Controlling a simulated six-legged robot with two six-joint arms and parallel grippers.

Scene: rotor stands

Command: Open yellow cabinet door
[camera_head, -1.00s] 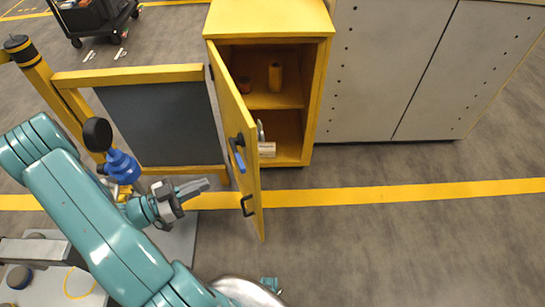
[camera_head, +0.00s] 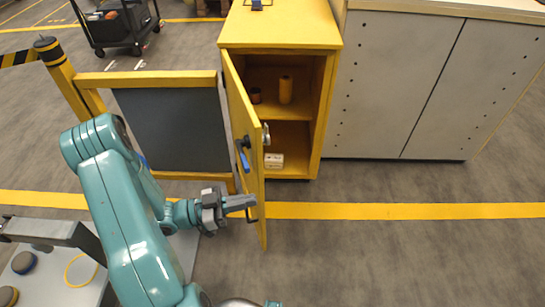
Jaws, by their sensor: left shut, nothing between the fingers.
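The yellow cabinet (camera_head: 283,27) stands at the top middle with its yellow door (camera_head: 241,115) swung well open toward me, hinged on its left side. A blue handle (camera_head: 244,157) and a black lower pull show on the door's outer face; a grey latch (camera_head: 266,133) shows at its inner edge. My left gripper (camera_head: 243,203) is shut and empty. Its tips overlap the lower part of the door, near the lower pull, which they partly hide. I cannot tell whether they touch it. My right gripper is not in view.
Inside the cabinet, a yellow cylinder (camera_head: 285,90) and a dark roll (camera_head: 256,96) stand on the shelf, with a small white box (camera_head: 274,160) below. A yellow-framed dark panel (camera_head: 172,130) stands left of the door. Grey cabinets (camera_head: 400,90) stand right. Floor at front right is clear.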

